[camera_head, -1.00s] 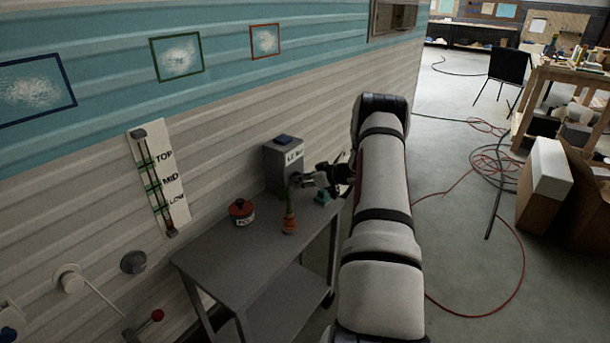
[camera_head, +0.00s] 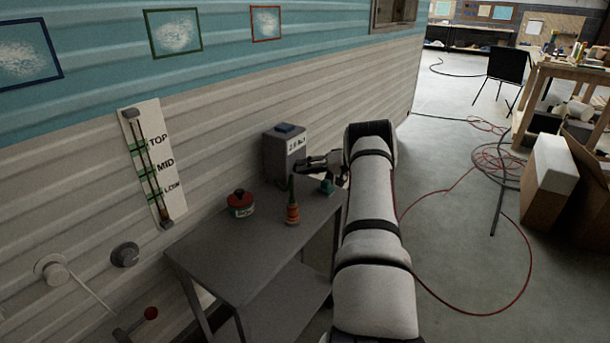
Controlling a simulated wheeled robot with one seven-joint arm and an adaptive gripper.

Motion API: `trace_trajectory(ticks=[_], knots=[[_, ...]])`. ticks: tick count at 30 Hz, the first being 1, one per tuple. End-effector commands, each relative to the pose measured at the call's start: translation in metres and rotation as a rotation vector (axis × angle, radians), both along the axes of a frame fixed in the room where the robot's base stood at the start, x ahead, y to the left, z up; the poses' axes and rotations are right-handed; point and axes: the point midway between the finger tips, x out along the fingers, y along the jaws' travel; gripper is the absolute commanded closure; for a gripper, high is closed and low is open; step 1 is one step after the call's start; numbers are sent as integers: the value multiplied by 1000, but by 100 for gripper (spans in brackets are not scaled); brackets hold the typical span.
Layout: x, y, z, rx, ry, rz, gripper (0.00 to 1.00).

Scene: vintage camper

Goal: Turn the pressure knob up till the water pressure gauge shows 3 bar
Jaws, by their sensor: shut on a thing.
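The grey box (camera_head: 279,158) with a blue top piece stands at the back of the grey cart, against the camper wall. A small white readout (camera_head: 296,145) on its front face seems to start with a 2; the rest is too small to read surely. My gripper (camera_head: 299,168) reaches in from the right, at the box's front face just below the readout. Its fingers are shut on what seems to be the pressure knob, which they hide from view.
On the grey cart top (camera_head: 225,255) stand a red-lidded pot (camera_head: 240,204), an orange-and-green bottle (camera_head: 292,208) and a small green item (camera_head: 327,186) under my gripper. A TOP/MID/LOW slider board (camera_head: 153,163) hangs on the wall. A red hose (camera_head: 470,312) lies on the floor at right.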

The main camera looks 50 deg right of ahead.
Motion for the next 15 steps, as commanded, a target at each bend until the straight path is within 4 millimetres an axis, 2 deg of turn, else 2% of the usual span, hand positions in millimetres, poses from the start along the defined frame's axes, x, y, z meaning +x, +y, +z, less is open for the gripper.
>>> trace_trajectory(ticks=[7, 15], knots=[[1, -2, -3, 119, 9, -7, 95], [1, -2, -2, 172, 15, -7, 95]])
